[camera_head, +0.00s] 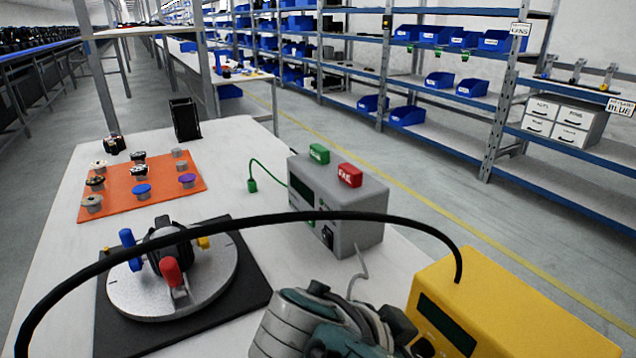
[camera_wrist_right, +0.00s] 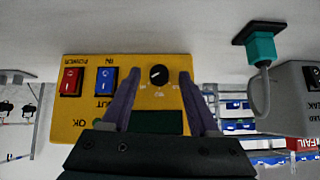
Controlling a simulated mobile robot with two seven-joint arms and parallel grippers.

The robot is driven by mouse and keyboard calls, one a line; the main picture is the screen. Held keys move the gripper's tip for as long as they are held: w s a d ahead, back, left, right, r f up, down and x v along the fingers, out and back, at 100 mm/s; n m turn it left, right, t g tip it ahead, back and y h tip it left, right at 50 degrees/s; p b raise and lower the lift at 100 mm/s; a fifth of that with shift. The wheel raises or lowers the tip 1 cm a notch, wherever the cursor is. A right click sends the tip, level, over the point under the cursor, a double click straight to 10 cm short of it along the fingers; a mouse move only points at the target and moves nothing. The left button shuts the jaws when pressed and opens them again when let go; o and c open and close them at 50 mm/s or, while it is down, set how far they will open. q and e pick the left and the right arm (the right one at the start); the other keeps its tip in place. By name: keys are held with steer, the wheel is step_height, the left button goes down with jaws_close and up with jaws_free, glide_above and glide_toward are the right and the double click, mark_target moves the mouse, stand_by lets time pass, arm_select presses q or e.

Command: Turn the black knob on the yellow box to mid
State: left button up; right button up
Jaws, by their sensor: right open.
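The yellow box (camera_head: 500,310) stands at the front right of the white table in the head view. It fills the middle of the right wrist view, upside down (camera_wrist_right: 85,122). Its black knob (camera_wrist_right: 158,75) is on the front panel, with small printed marks around it that I cannot read. A small pale mark shows on the knob, but its exact setting is unclear. My right gripper (camera_wrist_right: 160,80) is open, its two purple-grey fingers on either side of the knob in that view; contact cannot be told. My left gripper is out of view.
The box also has a red switch (camera_wrist_right: 72,82), a blue switch (camera_wrist_right: 106,80) and a dark display (camera_head: 445,325). A black cable arches from it across the table. A grey box (camera_head: 360,225), a round turntable (camera_head: 135,290) and an orange mat (camera_head: 115,210) stand nearby.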

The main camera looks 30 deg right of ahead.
steer(key=shift+a, duration=0.15)
steer(key=shift+c, duration=0.2)
jaws_close()
stand_by(0.3)
